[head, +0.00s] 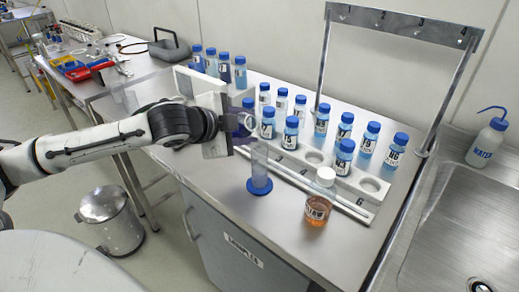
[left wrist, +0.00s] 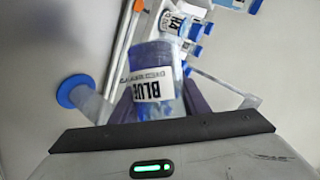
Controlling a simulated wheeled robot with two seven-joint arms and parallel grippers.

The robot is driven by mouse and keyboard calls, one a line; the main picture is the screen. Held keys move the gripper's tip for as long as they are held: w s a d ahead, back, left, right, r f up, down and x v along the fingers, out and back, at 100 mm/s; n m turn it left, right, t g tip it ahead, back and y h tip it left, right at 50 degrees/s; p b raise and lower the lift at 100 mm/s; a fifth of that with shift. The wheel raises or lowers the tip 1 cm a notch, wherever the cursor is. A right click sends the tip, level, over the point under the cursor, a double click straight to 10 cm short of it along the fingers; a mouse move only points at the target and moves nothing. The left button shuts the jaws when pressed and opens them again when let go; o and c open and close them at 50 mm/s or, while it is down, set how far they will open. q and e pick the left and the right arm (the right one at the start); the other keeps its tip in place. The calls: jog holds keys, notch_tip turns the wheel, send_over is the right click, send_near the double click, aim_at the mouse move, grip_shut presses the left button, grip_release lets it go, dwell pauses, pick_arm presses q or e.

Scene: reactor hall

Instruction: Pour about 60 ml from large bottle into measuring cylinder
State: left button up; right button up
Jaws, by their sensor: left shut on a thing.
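My left gripper (head: 238,124) is shut on a bottle labelled BLUE (left wrist: 155,88), which shows between the dark fingers in the left wrist view. The bottle holds blue liquid; in the head view it is mostly hidden by the gripper. I cannot tell how far it is tilted. The measuring cylinder (head: 259,168) is clear with a round blue base and stands upright on the bench, just below and right of the gripper in the head view. Its blue base (left wrist: 73,91) also shows in the left wrist view, left of the bottle. My right gripper is not in view.
A white rack (head: 345,190) with several blue-capped bottles stands behind and right of the cylinder. A white-capped bottle with orange liquid (head: 320,198) stands at its right. A metal frame (head: 325,60) rises behind. A sink (head: 460,225) and a wash bottle (head: 487,142) are far right.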

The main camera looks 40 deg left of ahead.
pick_arm(q)
jog(key=m+y+b, duration=0.1)
jog(key=a+r+m+y, duration=0.1)
jog(key=shift+w+r+t+y+b, duration=0.1)
jog(key=shift+t+y+b, duration=0.2)
jog(key=shift+t+b, duration=0.1)
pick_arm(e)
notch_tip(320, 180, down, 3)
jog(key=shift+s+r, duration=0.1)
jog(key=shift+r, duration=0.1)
pick_arm(q)
jog(key=shift+a+m, duration=0.1)
jog(key=shift+m, duration=0.3)
jog(key=shift+r+m+y+p, duration=0.6)
jog(key=shift+r+p, duration=0.05)
jog(key=shift+p, duration=0.1)
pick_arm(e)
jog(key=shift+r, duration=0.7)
pick_arm(q)
jog(key=shift+a+r+t, duration=0.1)
jog(key=shift+a+t, duration=0.2)
jog(key=shift+a, duration=0.3)
jog(key=shift+r, duration=0.2)
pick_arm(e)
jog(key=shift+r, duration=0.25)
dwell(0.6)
